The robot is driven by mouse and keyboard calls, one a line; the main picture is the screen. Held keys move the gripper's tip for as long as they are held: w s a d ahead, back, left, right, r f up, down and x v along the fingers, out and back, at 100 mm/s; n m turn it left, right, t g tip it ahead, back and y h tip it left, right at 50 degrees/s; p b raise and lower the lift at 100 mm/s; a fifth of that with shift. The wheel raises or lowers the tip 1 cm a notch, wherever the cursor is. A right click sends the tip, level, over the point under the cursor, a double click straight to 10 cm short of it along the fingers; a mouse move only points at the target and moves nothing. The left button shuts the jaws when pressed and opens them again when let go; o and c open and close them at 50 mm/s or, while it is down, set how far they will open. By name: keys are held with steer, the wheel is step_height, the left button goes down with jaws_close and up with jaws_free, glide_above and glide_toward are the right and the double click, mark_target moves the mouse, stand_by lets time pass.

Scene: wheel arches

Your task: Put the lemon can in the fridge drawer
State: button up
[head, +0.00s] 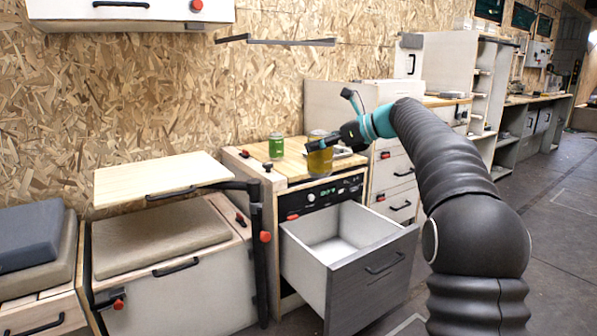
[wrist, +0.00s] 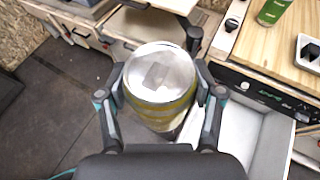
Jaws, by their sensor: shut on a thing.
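My gripper (head: 322,144) is shut on a yellow can, the lemon can (head: 319,160), and holds it upright above the wooden counter's front edge in the head view. In the wrist view the lemon can (wrist: 160,88) shows its silver top between the two fingers (wrist: 158,95). The fridge drawer (head: 345,250) is pulled open below the counter, with a white inside that looks empty and a dark grey front. In the wrist view part of the drawer (wrist: 240,130) lies below and right of the can.
A green can (head: 276,146) stands on the wooden counter (head: 295,165), also visible in the wrist view (wrist: 272,12). A black control panel (head: 318,196) sits above the drawer. A folding table (head: 160,178) and cushioned bench (head: 160,240) stand left. Open floor lies right.

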steer(key=shift+w+a, duration=0.1)
steer(key=shift+w, duration=0.05)
steer(key=f, duration=0.1)
steer(key=w+f, duration=0.1)
steer(key=shift+w+a+f, duration=0.1)
steer(key=shift+a+f, duration=0.1)
steer(key=shift+f, duration=0.15)
steer(key=s+d+f+m+t+h, duration=0.1)
steer(key=d+f+m+t+h, duration=0.15)
steer(key=f, duration=0.75)
steer(key=s+d+f+m+t+h, duration=0.2)
steer(key=d+f+m+t, duration=0.15)
steer(key=f, duration=0.55)
steer(key=s+d+f+m+t+h+p, duration=0.1)
steer(key=s+d+f+m+h, duration=0.2)
steer(key=s+f, duration=0.9)
step_height(320, 180, down, 4)
steer(key=shift+s+d+r, duration=0.2)
steer(key=shift+s+d, duration=0.2)
steer(key=shift+d, duration=0.65)
steer(key=shift+h, duration=0.25)
